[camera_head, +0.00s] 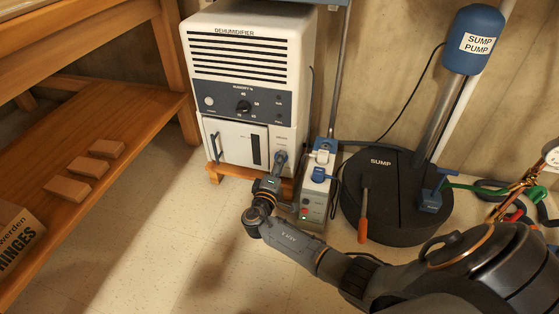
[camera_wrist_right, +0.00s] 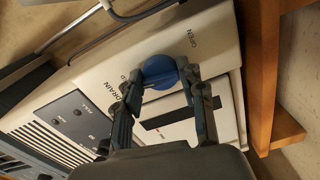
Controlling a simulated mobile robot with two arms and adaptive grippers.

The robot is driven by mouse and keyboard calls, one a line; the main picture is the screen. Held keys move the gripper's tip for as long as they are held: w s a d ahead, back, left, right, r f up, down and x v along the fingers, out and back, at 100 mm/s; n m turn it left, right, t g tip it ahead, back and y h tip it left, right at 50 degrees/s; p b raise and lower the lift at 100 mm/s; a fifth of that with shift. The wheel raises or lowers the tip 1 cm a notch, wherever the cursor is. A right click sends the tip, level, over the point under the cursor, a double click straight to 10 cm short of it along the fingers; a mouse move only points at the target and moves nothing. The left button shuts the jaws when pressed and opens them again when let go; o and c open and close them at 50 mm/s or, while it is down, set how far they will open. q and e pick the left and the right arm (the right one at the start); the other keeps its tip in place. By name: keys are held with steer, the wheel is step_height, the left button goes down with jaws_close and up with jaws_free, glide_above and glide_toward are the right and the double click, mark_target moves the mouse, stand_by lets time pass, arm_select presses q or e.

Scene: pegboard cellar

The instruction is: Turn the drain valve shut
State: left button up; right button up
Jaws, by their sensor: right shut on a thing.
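The drain valve is a round blue knob (camera_wrist_right: 160,70) on the white dehumidifier (camera_head: 255,60), beside the printed words DRAIN and OPEN in the right wrist view. Another label beside it is mostly hidden by a finger. My right gripper (camera_wrist_right: 166,84) has one finger on each side of the knob and is shut on it. In the head view my right gripper (camera_head: 279,166) reaches up to the lower right of the dehumidifier's front, where little of the knob shows. I cannot tell the knob's exact turn. My left gripper is not in view.
A power strip (camera_head: 315,193) with plugs stands close right of my gripper. The black sump lid (camera_head: 395,215) with an orange-handled tool (camera_head: 363,222) lies further right. A wooden shelf (camera_head: 100,130) with several blocks is at left. The floor between is clear.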

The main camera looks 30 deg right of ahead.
steer(key=shift+w+d+r+n+p, duration=0.15)
steer(key=shift+n+p, duration=0.2)
steer(key=shift+n, duration=0.45)
steer(key=shift+o, duration=0.2)
steer(key=shift+c, duration=0.2)
steer(key=o, duration=1.2)
steer(key=v, duration=0.7)
steer(key=shift+s+a, duration=0.25)
